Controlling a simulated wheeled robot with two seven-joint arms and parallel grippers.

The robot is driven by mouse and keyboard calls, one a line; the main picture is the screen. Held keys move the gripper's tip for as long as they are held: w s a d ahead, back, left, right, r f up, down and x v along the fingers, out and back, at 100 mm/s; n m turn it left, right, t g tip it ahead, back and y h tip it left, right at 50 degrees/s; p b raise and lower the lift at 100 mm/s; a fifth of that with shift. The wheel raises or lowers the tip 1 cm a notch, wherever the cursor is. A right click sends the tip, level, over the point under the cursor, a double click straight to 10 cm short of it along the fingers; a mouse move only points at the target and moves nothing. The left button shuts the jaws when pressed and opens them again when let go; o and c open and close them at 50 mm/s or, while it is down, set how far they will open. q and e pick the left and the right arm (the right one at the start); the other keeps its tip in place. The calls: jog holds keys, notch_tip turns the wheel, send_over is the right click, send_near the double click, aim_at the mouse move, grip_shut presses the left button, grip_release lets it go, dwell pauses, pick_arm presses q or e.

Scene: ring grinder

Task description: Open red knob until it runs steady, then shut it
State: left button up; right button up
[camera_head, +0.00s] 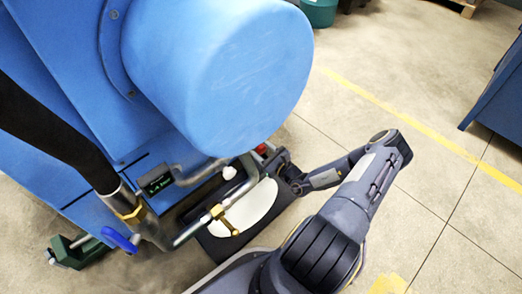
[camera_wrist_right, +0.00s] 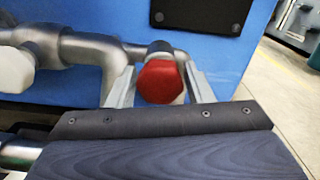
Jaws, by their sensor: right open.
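The red knob (camera_wrist_right: 160,82) sits on the end of a grey metal pipe against the blue machine in the right wrist view. My right gripper (camera_wrist_right: 161,85) is open, with one pale finger on each side of the knob. Contact between fingers and knob cannot be told. In the head view my right gripper (camera_head: 279,163) is at the knob, its fingers mostly hidden. My left gripper is not in view.
The blue machine (camera_head: 220,75) fills the upper left. A brass valve (camera_head: 223,218), a white-capped fitting (camera_head: 230,173) and a blue lever (camera_head: 120,240) sit on the pipes. A white-bottomed dark basin (camera_head: 255,207) lies below. Open floor (camera_head: 440,150) is at right.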

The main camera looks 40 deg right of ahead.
jog(key=shift+c, duration=0.2)
jog(key=c, duration=0.7)
